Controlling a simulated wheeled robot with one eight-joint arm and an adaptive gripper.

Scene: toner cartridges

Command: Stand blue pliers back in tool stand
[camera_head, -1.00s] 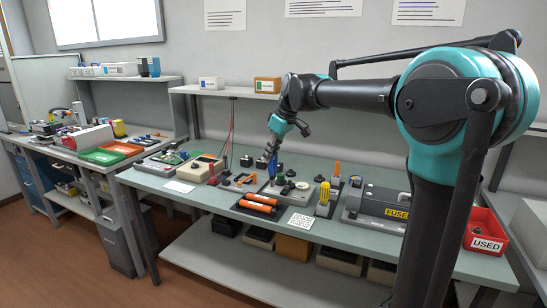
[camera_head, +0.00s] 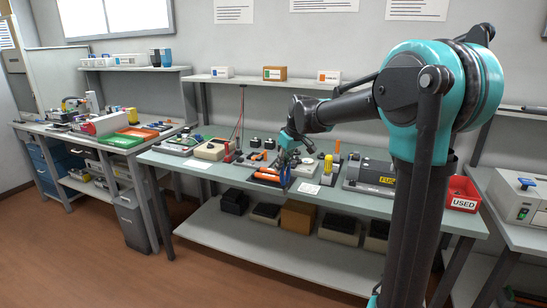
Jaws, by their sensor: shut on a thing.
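My gripper (camera_head: 287,151) is over the middle of the work table (camera_head: 215,180), pointing down. It is shut on the blue pliers (camera_head: 284,170), which hang below it, roughly upright, in front of the orange toner cartridges. The pliers are small and dark here, and the fingers hide part of them. To their right, a dark stand (camera_head: 325,178) holds a yellow-handled tool (camera_head: 328,163), and an orange-handled tool (camera_head: 337,149) stands just behind. I cannot tell which free place in the stand belongs to the pliers.
Orange cartridges (camera_head: 267,177) lie left of the pliers. A white printed card (camera_head: 309,188) lies at the front edge. A grey fuser unit (camera_head: 370,176) and a red USED bin (camera_head: 462,194) are further right. A wall shelf (camera_head: 262,82) runs behind.

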